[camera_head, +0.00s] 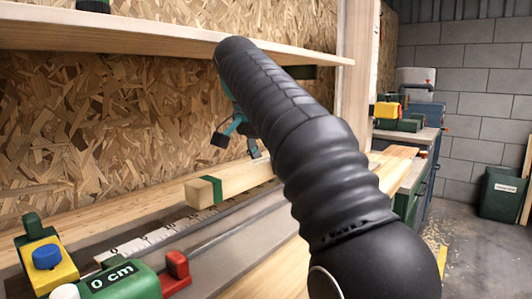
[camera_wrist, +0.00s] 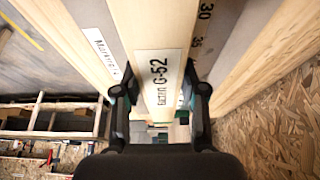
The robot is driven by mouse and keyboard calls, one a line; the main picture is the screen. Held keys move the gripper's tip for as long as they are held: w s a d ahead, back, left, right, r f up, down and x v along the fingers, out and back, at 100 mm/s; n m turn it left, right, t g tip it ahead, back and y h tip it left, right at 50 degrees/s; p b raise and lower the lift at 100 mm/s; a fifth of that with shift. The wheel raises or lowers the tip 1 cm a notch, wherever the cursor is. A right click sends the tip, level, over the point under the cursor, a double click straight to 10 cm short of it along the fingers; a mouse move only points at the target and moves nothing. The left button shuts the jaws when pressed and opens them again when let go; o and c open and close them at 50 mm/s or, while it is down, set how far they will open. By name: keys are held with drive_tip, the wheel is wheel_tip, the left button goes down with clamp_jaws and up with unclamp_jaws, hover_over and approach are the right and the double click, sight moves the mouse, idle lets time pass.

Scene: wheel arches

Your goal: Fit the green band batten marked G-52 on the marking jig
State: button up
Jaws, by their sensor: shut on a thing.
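The wooden batten (camera_head: 240,180) with a green band near its left end is held over the marking jig. In the wrist view its label reads G-52 (camera_wrist: 158,78). My gripper (camera_wrist: 160,100) is shut on the batten, one finger on each side. In the head view my gripper (camera_head: 240,138) is partly hidden behind my arm. The jig has a scale strip (camera_head: 135,240), a green block marked 0 cm (camera_head: 118,282) and a red stop (camera_head: 176,268). The batten's left end is right of the 0 cm block and apart from it. I cannot tell whether its underside touches the jig.
A wooden shelf (camera_head: 150,37) runs above the bench against a chipboard wall (camera_head: 60,120). A yellow block with a blue knob (camera_head: 47,257) stands at the left end. A second bench (camera_head: 412,137) with coloured items stands at the back right. Floor (camera_head: 465,240) is open at the right.

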sight(215, 177)
drive_tip(key=shift+f+b, duration=1.25)
drive_tip(key=shift+f, duration=1.25)
drive_tip(key=o, duration=1.2)
drive_tip(key=shift+v, duration=2.6)
drive_tip(key=s+a, duration=0.2)
drive_tip(key=s, duration=0.1)
drive_tip(key=s+a, duration=0.2)
drive_tip(key=s, duration=0.1)
drive_tip(key=s+a, duration=0.3)
drive_tip(key=shift+s+a+f, duration=0.1)
drive_tip(key=shift+s+a, duration=0.05)
drive_tip(key=shift+s, duration=0.15)
